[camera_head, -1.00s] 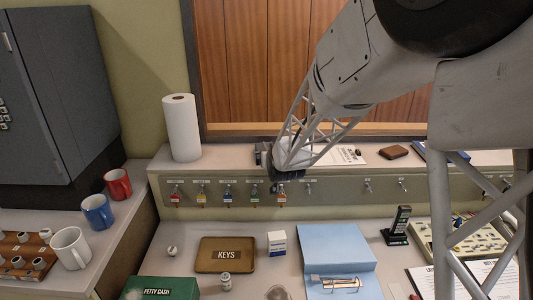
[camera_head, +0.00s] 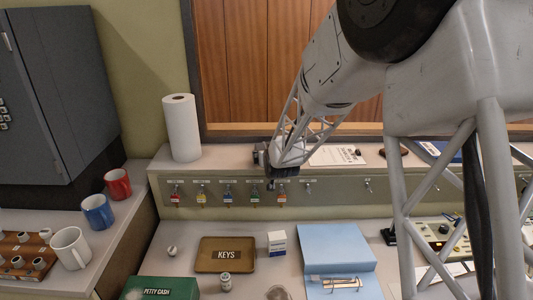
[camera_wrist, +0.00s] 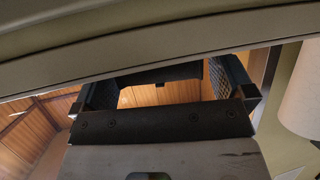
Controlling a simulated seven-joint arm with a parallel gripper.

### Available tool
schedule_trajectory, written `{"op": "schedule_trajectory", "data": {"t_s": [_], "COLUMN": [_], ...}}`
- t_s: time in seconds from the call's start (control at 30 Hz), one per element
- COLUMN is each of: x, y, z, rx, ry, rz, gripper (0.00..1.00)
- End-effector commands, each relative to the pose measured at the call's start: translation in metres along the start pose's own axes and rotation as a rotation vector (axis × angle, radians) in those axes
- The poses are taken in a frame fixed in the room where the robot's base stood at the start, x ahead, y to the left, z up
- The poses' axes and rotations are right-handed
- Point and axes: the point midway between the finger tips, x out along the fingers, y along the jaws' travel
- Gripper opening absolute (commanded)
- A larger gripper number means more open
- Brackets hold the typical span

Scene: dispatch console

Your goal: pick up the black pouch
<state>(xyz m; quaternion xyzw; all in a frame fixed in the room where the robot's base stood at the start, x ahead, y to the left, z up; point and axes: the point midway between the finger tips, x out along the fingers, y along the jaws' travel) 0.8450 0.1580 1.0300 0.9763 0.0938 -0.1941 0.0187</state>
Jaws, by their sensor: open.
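I cannot make out a black pouch for certain in either view. In the head view my gripper (camera_head: 264,158) is at the front edge of the raised shelf, above the row of key hooks, mostly hidden by my own wrist. In the wrist view my gripper (camera_wrist: 162,85) shows its two dark fingers spread wide apart, with wood panelling visible between them. A dark bar crosses the far side between the fingers; I cannot tell whether it is part of the gripper or another thing.
A paper towel roll (camera_head: 181,128) stands left of my gripper. Keys hang along the shelf front (camera_head: 334,190). Below are a keys tray (camera_head: 208,264), a small white box (camera_head: 277,242), a blue folder (camera_head: 337,240) and a green petty cash box (camera_head: 185,288). My arm hides much of the right side.

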Motion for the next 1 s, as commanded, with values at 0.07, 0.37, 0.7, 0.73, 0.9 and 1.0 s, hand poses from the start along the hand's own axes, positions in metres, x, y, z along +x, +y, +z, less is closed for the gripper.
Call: {"op": "schedule_trajectory", "data": {"t_s": [0.07, 0.37, 0.7, 0.73, 0.9, 1.0], "x": [0.002, 0.0024, 0.0023, 0.0023, 0.0023, 0.0023], "y": [0.0, 0.0, 0.0, 0.0, 0.0, 0.0], "z": [0.0003, 0.0002, 0.0002, 0.0002, 0.0, 0.0], "rx": [0.0, 0.0, 0.0, 0.0, 0.0, 0.0], "ry": [0.0, 0.0, 0.0, 0.0, 0.0, 0.0], "rz": [0.0, 0.0, 0.0, 0.0, 0.0, 0.0], "gripper": [1.0, 1.0, 0.89, 0.85, 0.65, 0.65]}}
